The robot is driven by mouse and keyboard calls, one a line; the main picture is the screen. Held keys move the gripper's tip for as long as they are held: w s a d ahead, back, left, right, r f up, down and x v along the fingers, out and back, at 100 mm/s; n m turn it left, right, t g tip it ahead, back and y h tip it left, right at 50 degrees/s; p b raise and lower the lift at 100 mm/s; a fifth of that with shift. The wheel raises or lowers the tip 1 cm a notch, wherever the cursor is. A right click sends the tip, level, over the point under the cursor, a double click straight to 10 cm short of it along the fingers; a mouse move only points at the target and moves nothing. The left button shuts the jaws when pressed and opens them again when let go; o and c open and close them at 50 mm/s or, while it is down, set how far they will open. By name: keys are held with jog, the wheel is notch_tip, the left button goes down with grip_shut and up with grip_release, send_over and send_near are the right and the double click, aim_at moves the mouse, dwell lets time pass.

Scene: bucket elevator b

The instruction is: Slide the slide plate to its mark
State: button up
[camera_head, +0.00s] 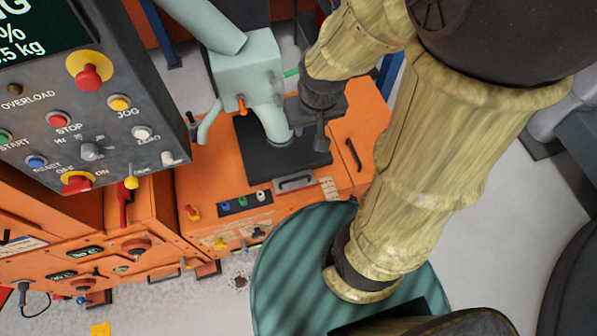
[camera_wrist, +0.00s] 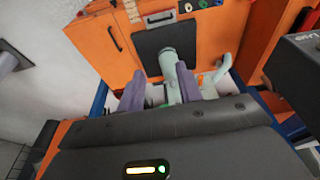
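A dark flat plate (camera_head: 265,152), which looks like the slide plate, lies on top of the orange machine housing. A metal handle (camera_head: 295,183) sits at its near edge, beside a pale scale strip (camera_head: 329,188); I cannot tell which line is the mark. In the wrist view the plate (camera_wrist: 166,36) and handle (camera_wrist: 159,18) lie beyond the fingers. My gripper (camera_head: 312,138) is above the plate's right side, beside the pale green spout (camera_head: 272,125), apart from the handle. In the wrist view its two fingers (camera_wrist: 160,72) are spread, with no object gripped.
The pale green spout and its box (camera_head: 247,75) stand over the plate. A grey control panel (camera_head: 95,110) with several buttons is at the left. A second handle (camera_head: 353,155) is on the housing's right. Small buttons (camera_head: 243,202) line its front edge.

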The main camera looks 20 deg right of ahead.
aim_at(296, 179)
jog(key=w+d+f+m+y+b, duration=0.1)
jog(key=w+d+f+m+b, duration=0.1)
jog(key=f+m+b, duration=0.4)
jog(key=w+d+f+m+y+b, duration=0.2)
jog(key=f+b, duration=0.8)
jog(key=f, duration=0.7)
jog(key=w+d+f+m+y+b, duration=0.1)
jog(key=w+d+f+m+b, duration=0.2)
jog(key=f, duration=0.9)
jog(key=w+m+b, duration=0.3)
jog(key=m+b, duration=0.2)
jog(key=m, duration=0.1)
jog(key=shift+d+f+m, duration=0.2)
jog(key=shift+d+m, duration=0.1)
jog(key=shift+d, duration=0.05)
jog(key=shift+w+y, duration=0.1)
jog(key=shift+y, duration=0.2)
jog(key=b+x, duration=0.1)
jog(key=x, duration=0.4)
jog(key=b+x, duration=0.2)
jog(key=x, duration=0.4)
jog(key=b+x, duration=0.2)
jog(key=x, duration=0.4)
jog(key=shift+s+f, duration=0.3)
grip_shut()
